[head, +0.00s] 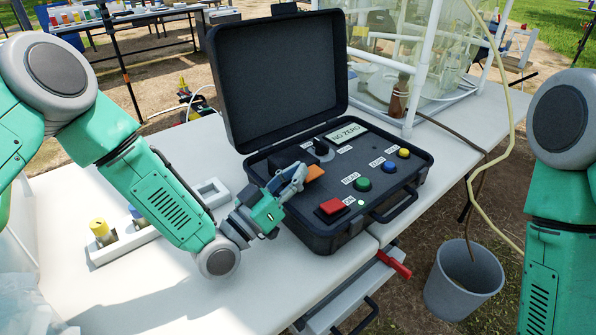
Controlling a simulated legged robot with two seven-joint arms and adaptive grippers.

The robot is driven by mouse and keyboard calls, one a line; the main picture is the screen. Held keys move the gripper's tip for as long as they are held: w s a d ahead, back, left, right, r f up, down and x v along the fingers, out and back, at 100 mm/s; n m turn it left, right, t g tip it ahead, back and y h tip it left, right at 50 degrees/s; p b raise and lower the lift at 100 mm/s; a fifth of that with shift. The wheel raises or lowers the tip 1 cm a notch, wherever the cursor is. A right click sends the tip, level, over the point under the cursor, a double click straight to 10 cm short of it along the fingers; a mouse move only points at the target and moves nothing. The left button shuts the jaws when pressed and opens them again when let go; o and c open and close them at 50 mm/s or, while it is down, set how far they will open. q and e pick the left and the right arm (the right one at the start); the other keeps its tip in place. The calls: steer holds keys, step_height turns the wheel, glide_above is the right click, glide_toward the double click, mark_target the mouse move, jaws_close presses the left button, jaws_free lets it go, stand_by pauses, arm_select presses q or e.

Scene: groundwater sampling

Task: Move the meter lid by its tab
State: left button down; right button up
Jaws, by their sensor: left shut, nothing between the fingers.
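The meter (330,225) is a black case on the white table, with its large case lid (275,75) standing open at the back. Inside it, at the left of the panel, is a dark raised block (290,157), which looks like the small meter lid. An orange tab (315,172) shows at its front. My left gripper (298,178) is shut and empty, with its fingertips just left of the orange tab. I cannot tell if they touch it. The gripper hides part of the panel's left side. My right gripper is out of view.
The panel has a display (346,133) reading "NO ZERO" and red (333,206), green (362,184), blue (376,162) and yellow (404,153) buttons. A white rack (125,243) with a yellow-capped vial (101,230) stands left. A grey bucket (463,280) stands right, below the table.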

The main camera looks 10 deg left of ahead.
arm_select(q)
steer(key=s+a+f, duration=0.1)
steer(key=s+a, duration=0.8)
steer(key=s, duration=0.2)
steer(key=shift+s+a, duration=0.15)
steer(key=shift+a, duration=0.2)
steer(key=shift+f, duration=0.1)
